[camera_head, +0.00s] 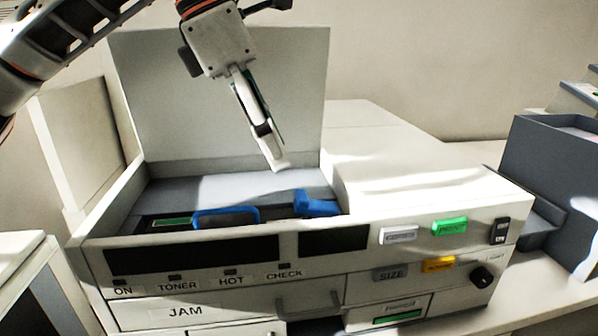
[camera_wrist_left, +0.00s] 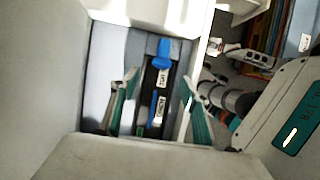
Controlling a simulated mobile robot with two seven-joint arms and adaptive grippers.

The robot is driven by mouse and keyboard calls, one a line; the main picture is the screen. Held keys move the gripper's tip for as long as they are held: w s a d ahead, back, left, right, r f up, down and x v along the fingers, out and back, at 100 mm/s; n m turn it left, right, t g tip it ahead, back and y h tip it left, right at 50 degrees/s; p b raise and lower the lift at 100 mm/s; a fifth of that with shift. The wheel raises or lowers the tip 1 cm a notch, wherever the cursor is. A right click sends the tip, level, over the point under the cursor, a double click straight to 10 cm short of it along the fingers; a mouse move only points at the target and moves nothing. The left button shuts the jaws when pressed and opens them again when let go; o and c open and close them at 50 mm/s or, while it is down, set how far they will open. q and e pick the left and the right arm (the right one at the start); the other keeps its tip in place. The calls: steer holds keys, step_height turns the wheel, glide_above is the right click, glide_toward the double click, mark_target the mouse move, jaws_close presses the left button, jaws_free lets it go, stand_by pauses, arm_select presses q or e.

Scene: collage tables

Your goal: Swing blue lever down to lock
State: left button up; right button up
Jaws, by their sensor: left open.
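The blue lever (camera_head: 316,204) is at the right end of the open bay of a white office machine (camera_head: 440,195). A blue loop handle (camera_head: 227,213) stands to its left, above a dark cartridge. My left gripper (camera_head: 276,166) hangs above the bay, to the upper left of the lever and apart from it. In the left wrist view its two fingers (camera_wrist_left: 160,80) are spread, with the dark labelled cartridge (camera_wrist_left: 147,100) visible between them. The blue lever (camera_wrist_left: 162,54) shows there just beyond the fingertips. The lever's lower part is hidden by the front panel in the head view.
The machine's raised lid (camera_head: 225,110) stands behind my gripper. The front wall rises before the bay, and a flat white top lies to the right. A grey box (camera_head: 550,180) stands at the far right.

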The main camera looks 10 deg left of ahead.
mark_target(297, 194)
arm_select(q)
steer(key=x, duration=0.6)
steer(key=shift+s+d+f, duration=0.2)
steer(key=shift+f, duration=0.1)
steer(key=shift+w+d+f, duration=0.1)
steer(key=shift+d+f, duration=0.05)
steer(key=shift+f, duration=0.25)
arm_select(e)
steer(key=shift+s+f, duration=0.15)
steer(key=shift+s, duration=0.2)
